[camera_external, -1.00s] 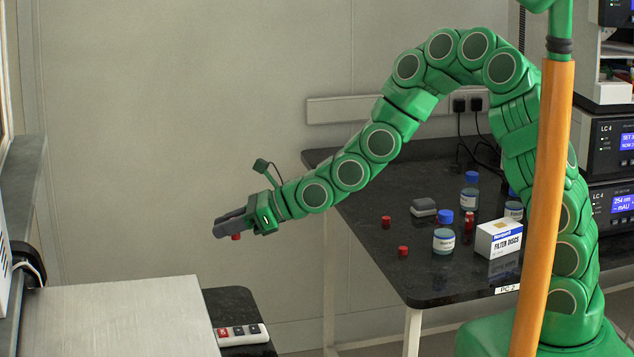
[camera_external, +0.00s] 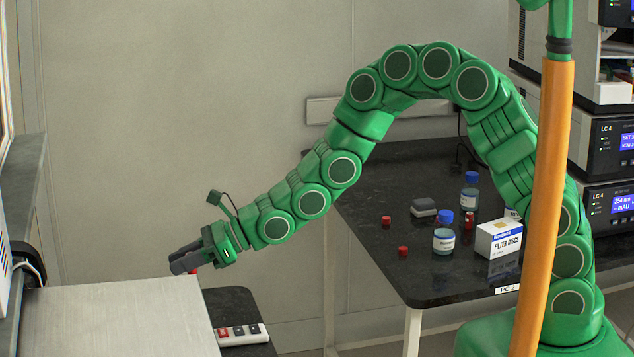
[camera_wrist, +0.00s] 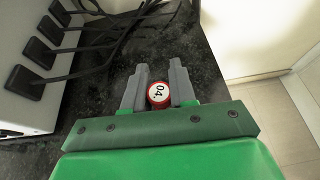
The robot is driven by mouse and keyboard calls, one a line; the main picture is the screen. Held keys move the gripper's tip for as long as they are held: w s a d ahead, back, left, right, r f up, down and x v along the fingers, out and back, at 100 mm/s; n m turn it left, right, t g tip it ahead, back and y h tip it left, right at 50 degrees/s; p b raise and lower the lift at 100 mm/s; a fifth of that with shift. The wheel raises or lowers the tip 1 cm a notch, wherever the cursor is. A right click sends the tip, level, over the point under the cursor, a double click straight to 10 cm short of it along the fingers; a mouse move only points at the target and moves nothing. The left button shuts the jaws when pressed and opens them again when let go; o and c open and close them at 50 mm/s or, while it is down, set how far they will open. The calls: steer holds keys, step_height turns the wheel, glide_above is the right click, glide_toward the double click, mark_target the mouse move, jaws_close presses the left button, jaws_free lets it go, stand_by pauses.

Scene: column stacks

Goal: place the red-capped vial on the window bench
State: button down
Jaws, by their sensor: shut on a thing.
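My gripper (camera_external: 184,262) is shut on a red-capped vial (camera_external: 193,271); in the external view only a bit of red shows under the fingers. In the wrist view the vial's red cap (camera_wrist: 158,94), marked "04" on a white top, sits between the two grey fingers (camera_wrist: 158,88). A dark speckled bench top lies beneath it in that view; I take this as the window bench (camera_external: 240,305), partly hidden behind a grey metal box in the external view. Whether the vial touches the bench cannot be told.
The grey metal box (camera_external: 115,318) stands beside the bench's visible corner. Plugs with black cables (camera_wrist: 25,82) line the left of the wrist view. Another dark table (camera_external: 380,240) holds bottles, red-capped vials and a box.

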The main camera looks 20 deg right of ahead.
steer(key=shift+w+a+f, duration=0.7)
steer(key=shift+a+f, duration=0.45)
steer(key=shift+f, duration=0.1)
steer(key=shift+w+a+f, duration=0.65)
steer(key=shift+a+f, duration=0.45)
steer(key=shift+f, duration=0.15)
steer(key=shift+w+a+f, duration=0.7)
steer(key=shift+a+f, duration=0.45)
steer(key=shift+f, duration=1.6)
steer(key=shift+f, duration=0.1)
steer(key=c, duration=0.9)
jaws_free()
steer(key=shift+d+r, duration=0.35)
steer(key=shift+d, duration=0.1)
steer(key=v, duration=1.1)
